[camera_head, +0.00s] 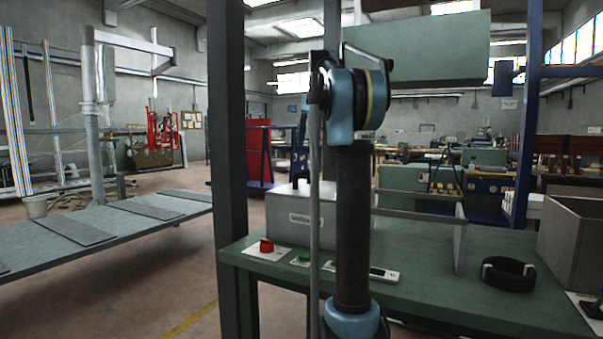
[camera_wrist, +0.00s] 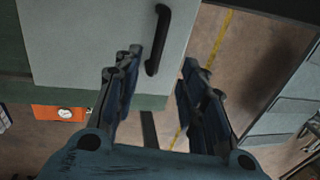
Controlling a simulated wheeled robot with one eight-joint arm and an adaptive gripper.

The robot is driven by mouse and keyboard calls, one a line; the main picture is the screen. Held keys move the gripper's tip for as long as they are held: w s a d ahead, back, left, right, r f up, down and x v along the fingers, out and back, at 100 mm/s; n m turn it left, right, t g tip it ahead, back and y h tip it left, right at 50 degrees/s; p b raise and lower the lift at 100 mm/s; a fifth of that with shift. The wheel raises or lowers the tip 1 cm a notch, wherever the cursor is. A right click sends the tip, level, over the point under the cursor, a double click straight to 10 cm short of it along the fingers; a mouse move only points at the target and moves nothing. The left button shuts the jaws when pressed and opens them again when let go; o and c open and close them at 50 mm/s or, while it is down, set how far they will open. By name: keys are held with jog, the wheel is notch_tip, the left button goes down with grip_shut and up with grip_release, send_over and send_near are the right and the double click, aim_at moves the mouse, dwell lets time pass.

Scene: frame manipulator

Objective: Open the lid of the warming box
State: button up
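The warming box seems to be the pale grey box (camera_head: 290,215) with a white label at the left of the green table; my arm and a post partly cover it in the head view. In the wrist view its pale grey lid (camera_wrist: 90,40) fills the upper left and looks shut. A black bar handle (camera_wrist: 158,40) is near the lid's right edge. My gripper (camera_wrist: 158,66) is open and empty, its fingers on either side of the handle's lower end in the picture. How far apart in depth they are, I cannot tell. My arm largely hides the gripper in the head view.
The green table (camera_head: 430,290) holds a red button (camera_head: 266,245), a green button (camera_head: 301,258), a black ring-shaped object (camera_head: 508,273) and a grey open bin (camera_head: 580,240). A dark post (camera_head: 227,150) stands at the left. An orange panel with a gauge (camera_wrist: 60,112) shows below the lid.

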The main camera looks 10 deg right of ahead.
jog(key=f, duration=0.4)
jog(key=w+a+f, duration=0.1)
jog(key=f, duration=0.3)
jog(key=a+f, duration=0.1)
jog(key=f, duration=0.4)
jog(key=shift+w, duration=0.2)
jog(key=shift+r, duration=0.1)
grip_shut()
